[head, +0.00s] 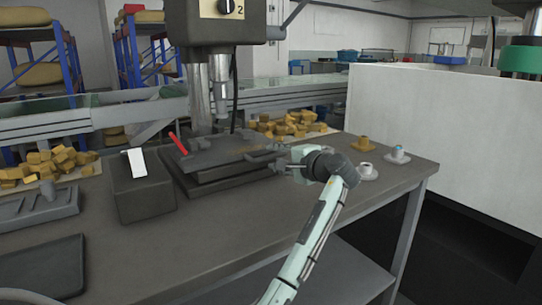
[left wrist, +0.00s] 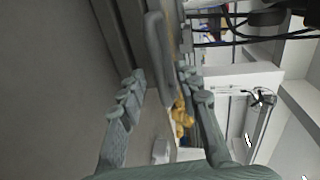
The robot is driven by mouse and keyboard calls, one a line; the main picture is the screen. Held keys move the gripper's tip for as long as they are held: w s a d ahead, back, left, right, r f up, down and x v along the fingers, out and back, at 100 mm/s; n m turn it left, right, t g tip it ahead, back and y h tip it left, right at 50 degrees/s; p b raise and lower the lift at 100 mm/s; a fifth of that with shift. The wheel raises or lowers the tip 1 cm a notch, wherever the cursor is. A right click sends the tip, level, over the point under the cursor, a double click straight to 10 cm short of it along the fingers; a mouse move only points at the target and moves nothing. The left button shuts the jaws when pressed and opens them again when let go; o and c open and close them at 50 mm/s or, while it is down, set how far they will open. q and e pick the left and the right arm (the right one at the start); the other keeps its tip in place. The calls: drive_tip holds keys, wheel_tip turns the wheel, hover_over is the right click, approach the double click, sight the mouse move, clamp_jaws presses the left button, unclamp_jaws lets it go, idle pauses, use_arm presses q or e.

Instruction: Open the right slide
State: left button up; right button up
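A dark flat two-layer unit (head: 225,178) lies on the bench under the column machine. A grey handle-like bar (head: 263,157) sticks out at its right side. My left gripper (head: 284,160) is at this right side, close to the bar. In the left wrist view its fingers (left wrist: 162,84) are spread apart, with a grey rounded bar (left wrist: 157,50) in the gap between them. I cannot tell whether a finger touches it. No part is labelled as the right slide. My right gripper is in neither view.
The machine head (head: 213,22) hangs above the unit. A dark box (head: 143,190) stands left of it, and a red lever (head: 178,143) rises at its back left. A tall white wall (head: 450,130) bounds the right.

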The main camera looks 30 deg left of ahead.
use_arm(q)
drive_tip(key=shift+x, duration=1.25)
clamp_jaws()
